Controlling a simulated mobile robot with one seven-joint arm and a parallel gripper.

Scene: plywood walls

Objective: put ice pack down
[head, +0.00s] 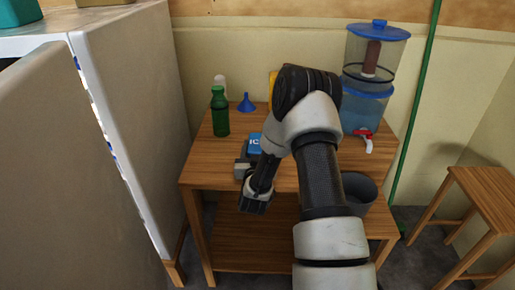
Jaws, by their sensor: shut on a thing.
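The ice pack (254,143) is a blue block with white letters, of which "IC" shows; my arm hides its right part. It is over the wooden table (205,165), near the middle. My gripper (246,160) is shut on the ice pack from the near side. The fingertips are small and partly hidden here. I cannot tell whether the ice pack touches the tabletop or hangs just above it.
A green bottle (220,112), a white bottle (220,82) and a blue funnel (246,103) stand behind left. A water dispenser (367,108) stands back right. The table's front left is bare.

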